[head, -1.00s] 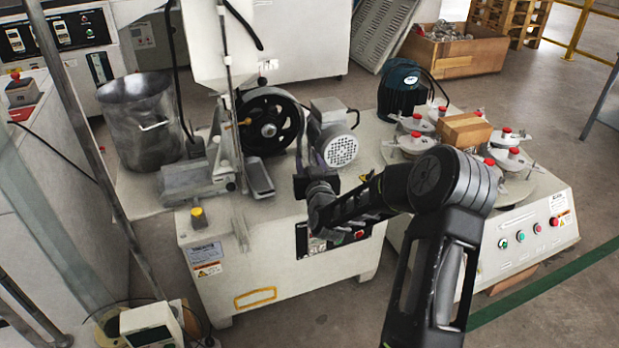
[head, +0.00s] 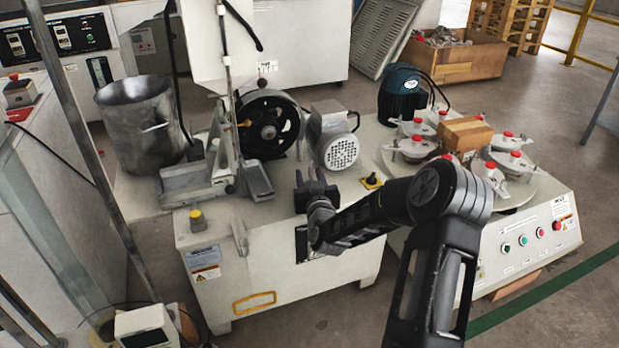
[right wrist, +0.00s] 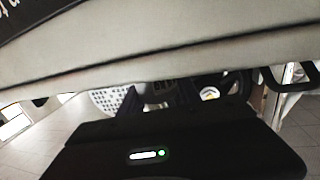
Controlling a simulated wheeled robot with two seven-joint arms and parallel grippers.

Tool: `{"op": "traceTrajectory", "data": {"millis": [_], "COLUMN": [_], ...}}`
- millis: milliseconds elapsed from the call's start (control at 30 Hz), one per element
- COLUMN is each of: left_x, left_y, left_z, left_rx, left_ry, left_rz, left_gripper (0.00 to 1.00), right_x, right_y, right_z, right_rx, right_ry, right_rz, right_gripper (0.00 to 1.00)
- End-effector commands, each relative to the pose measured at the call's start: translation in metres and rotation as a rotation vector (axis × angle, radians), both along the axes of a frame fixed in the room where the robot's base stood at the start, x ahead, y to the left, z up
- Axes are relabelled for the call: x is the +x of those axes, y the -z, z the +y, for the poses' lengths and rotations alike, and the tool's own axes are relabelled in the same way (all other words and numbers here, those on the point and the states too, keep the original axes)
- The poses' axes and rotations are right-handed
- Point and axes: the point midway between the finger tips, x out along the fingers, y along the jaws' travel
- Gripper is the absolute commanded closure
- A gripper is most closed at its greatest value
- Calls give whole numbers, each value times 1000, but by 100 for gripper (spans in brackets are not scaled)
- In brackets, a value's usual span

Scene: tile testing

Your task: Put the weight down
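I cannot pick out the weight for certain. A grey metal block (head: 257,181) sits at the front of the abrasion machine (head: 215,262), beside its black wheel (head: 268,128). My right gripper (head: 310,180) is over the machine's front right top edge, right of that block and apart from it. Its two dark fingers appear spread with nothing visible between them. In the right wrist view, the dark fingers are partly hidden behind the gripper body, and the motor's perforated cover (right wrist: 108,99) shows beyond. My left gripper is not in view.
A grey motor (head: 333,135) stands just behind my right gripper. A yellow-and-black switch (head: 372,181) is to its right. A turntable machine with several red-knobbed discs and a cardboard box (head: 465,135) stands farther right. A metal bucket (head: 140,122) is at left.

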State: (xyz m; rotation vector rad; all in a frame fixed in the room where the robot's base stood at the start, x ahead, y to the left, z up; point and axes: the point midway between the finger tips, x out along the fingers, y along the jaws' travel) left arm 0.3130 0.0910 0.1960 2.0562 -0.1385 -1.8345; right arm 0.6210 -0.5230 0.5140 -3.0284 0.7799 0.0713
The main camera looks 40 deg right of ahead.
Motion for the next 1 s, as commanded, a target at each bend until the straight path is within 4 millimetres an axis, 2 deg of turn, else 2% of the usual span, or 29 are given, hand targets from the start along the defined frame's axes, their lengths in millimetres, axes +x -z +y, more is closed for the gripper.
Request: {"op": "traceTrajectory", "data": {"millis": [33, 233, 633, 767, 1000], "left_x": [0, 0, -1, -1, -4], "left_y": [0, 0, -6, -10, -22], "left_z": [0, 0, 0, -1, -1], "left_rx": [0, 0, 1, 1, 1], "left_ry": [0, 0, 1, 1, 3], "left_rz": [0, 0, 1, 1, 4], "left_gripper": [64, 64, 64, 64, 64], "right_x": [0, 0, -1, -15, -58], "right_y": [0, 0, -5, -6, -9], "right_z": [0, 0, 1, 9, 33], "right_rx": [0, 0, 2, 0, 1], "right_ry": [0, 0, -1, -2, -2], "right_rz": [1, 1, 1, 4, 4], "right_gripper": [56, 40, 39, 39, 39]}}
